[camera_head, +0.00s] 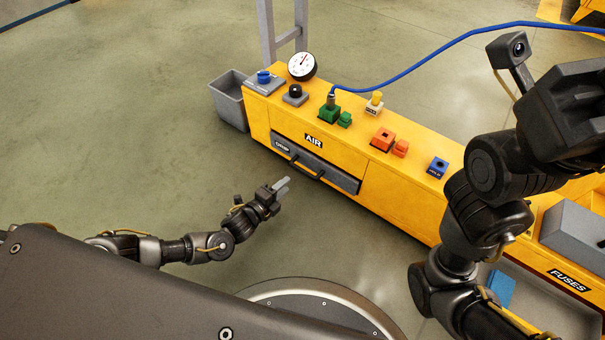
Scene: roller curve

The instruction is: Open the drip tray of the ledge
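The ledge (345,190) is a long yellow bench running from upper left to lower right. The drip tray (343,179) is a grey drawer front labelled DRIP in the ledge's left part, and it looks closed. A dark bar handle (308,170) stands out from its front. My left gripper (284,184) is in front of the tray, its light fingers pointing toward the handle. It looks apart from the handle. The fingers appear close together, and the gap between them is too small to judge. My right arm is large at the right; its gripper's fingers do not show.
On the ledge top stand a gauge (302,66), a green block (329,113) with a blue hose, an orange block (382,139) and a blue block (438,167). A grey bin (229,100) stands at the left end. An open FUSES drawer (545,300) is at lower right. Floor at left is clear.

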